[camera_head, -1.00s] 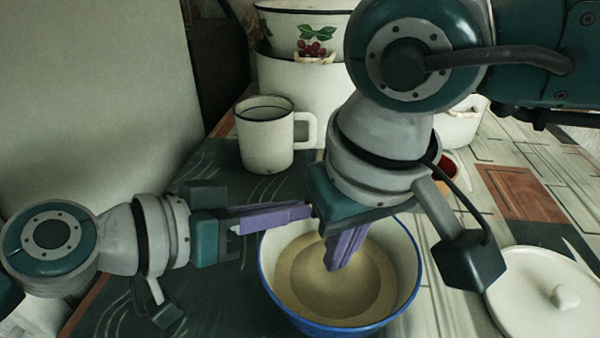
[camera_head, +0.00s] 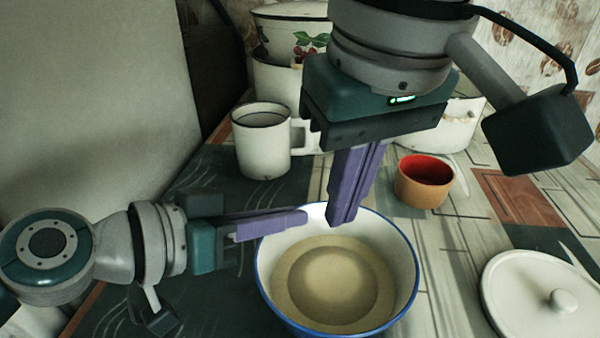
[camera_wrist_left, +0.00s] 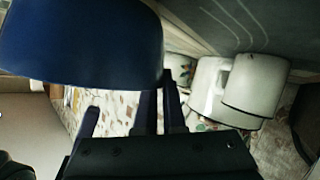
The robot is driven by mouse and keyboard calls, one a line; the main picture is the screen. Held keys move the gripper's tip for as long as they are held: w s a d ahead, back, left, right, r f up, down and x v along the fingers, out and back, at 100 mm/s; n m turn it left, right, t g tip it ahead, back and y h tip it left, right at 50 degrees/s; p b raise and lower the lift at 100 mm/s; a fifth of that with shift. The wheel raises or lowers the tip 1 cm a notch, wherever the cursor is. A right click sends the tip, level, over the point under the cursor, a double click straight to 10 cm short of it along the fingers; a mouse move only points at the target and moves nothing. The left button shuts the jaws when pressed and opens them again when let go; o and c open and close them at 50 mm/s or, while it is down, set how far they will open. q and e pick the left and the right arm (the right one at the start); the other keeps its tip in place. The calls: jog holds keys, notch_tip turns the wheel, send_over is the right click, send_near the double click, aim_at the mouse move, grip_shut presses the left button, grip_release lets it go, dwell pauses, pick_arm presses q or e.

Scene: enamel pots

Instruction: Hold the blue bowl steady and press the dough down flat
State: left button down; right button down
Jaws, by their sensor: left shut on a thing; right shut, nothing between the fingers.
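The blue-rimmed bowl (camera_head: 408,262) is white inside and stands upright at the front of the table. Tan dough (camera_head: 335,278) lies in its bottom as a broad round layer with a circular middle area. My left gripper (camera_head: 300,220) is shut on the bowl's rim at the upper left. In the left wrist view the bowl's dark blue outside (camera_wrist_left: 80,40) fills the upper left, close to the fingers (camera_wrist_left: 155,110). My right gripper (camera_head: 340,215) is shut and empty, pointing down above the far part of the bowl, clear of the dough.
A white mug (camera_head: 262,145) stands behind the bowl at left. A brown cup with a red inside (camera_head: 422,190) stands behind it at right. A white lid (camera_head: 535,295) lies at the right. White enamel pots (camera_head: 275,85) stand at the back. Table between bowl and lid is clear.

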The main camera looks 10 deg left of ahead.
pick_arm(q)
jog(key=c, duration=0.9)
grip_release()
